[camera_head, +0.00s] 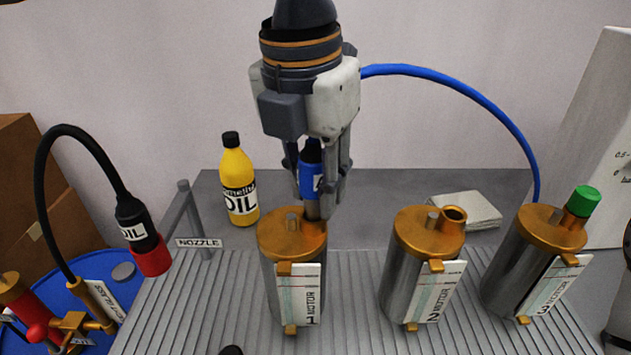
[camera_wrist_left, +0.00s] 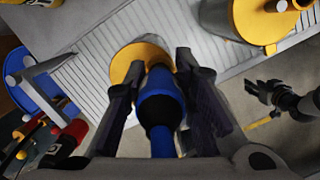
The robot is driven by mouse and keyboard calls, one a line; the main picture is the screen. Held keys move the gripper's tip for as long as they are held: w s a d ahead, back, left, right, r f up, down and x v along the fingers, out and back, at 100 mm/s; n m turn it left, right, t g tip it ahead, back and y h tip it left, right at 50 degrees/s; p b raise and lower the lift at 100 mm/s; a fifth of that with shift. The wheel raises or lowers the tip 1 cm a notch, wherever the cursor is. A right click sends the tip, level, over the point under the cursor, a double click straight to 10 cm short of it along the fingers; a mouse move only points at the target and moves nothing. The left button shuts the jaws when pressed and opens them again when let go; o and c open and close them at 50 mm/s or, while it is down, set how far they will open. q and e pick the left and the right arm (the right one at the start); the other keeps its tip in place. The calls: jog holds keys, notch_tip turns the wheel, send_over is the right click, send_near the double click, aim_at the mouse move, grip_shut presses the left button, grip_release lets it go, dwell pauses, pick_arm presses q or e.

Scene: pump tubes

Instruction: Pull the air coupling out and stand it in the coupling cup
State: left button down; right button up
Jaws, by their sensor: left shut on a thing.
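The blue air coupling (camera_head: 312,177) is upright, gripped between the fingers of my left gripper (camera_head: 322,190). Its grey lower end meets the copper filler neck of motor 1 (camera_head: 268,238); I cannot tell how deep it sits. In the left wrist view the coupling (camera_wrist_left: 160,105) lies between both fingers, over the orange motor lid (camera_wrist_left: 125,62). The blue hose (camera_head: 440,75) arches from behind the gripper to the right. My right gripper (camera_wrist_left: 258,92) shows small in the left wrist view, its dark fingers apart. I cannot make out the coupling cup.
Motor 2 (camera_head: 400,262), with an open neck, and motor 3 (camera_head: 512,265), with a green cap (camera_head: 583,200), stand to the right on the ribbed table (camera_head: 225,310). A yellow oil bottle (camera_head: 238,180) stands behind. The oil nozzle (camera_head: 140,232) hangs at left near a blue drum (camera_head: 75,260).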

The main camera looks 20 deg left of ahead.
aim_at(315, 153)
pick_arm(q)
jog(key=shift+r, duration=2)
jog(key=shift+f, duration=0.15)
